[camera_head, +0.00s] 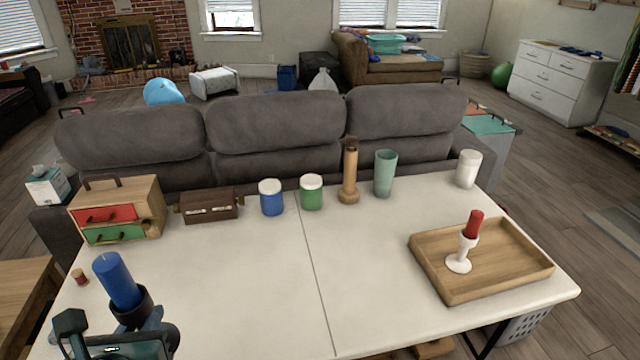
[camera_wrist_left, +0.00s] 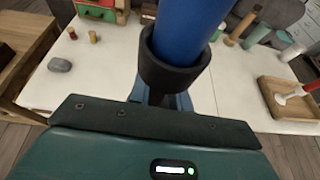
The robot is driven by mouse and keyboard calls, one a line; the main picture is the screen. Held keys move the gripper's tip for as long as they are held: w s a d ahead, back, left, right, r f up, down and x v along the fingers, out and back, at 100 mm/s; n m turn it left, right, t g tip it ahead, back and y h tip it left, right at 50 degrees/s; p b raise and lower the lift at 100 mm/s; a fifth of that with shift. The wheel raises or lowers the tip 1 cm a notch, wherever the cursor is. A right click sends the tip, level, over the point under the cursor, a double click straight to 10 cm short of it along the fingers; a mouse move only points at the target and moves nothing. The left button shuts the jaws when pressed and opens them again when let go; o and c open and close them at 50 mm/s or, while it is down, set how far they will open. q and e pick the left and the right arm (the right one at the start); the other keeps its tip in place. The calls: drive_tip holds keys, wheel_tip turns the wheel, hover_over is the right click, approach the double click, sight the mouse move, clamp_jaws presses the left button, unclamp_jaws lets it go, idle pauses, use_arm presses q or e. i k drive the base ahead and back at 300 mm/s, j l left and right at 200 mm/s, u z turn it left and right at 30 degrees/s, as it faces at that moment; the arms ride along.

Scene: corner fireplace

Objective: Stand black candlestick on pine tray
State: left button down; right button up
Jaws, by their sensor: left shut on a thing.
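The black candlestick (camera_head: 132,306) holds a thick blue candle (camera_head: 115,280). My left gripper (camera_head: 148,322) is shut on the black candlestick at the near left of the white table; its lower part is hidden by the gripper. In the left wrist view, the black candlestick (camera_wrist_left: 172,78) fills the middle, with the blue candle (camera_wrist_left: 188,30) rising from its cup. The pine tray (camera_head: 480,288) lies at the right of the table. A white candlestick (camera_head: 460,262) with a red candle (camera_head: 474,224) stands on the tray's left part. My right gripper is not in view.
Along the back of the white table (camera_head: 240,290) stand a small drawer box (camera_head: 150,205), a brown case (camera_head: 210,205), blue (camera_head: 271,198) and green (camera_head: 311,192) jars, a wooden bottle-like item (camera_head: 349,175), a green tumbler (camera_head: 385,175) and a white cup (camera_head: 468,168). The table's middle is clear.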

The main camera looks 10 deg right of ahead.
sight(497, 255)
drive_tip(key=z, duration=1.2)
drive_tip(key=i+l+z, duration=0.1)
drive_tip(key=z, duration=0.4)
drive_tip(key=i+z, duration=0.2)
drive_tip(key=z, duration=0.3)
drive_tip(key=i, duration=0.9)
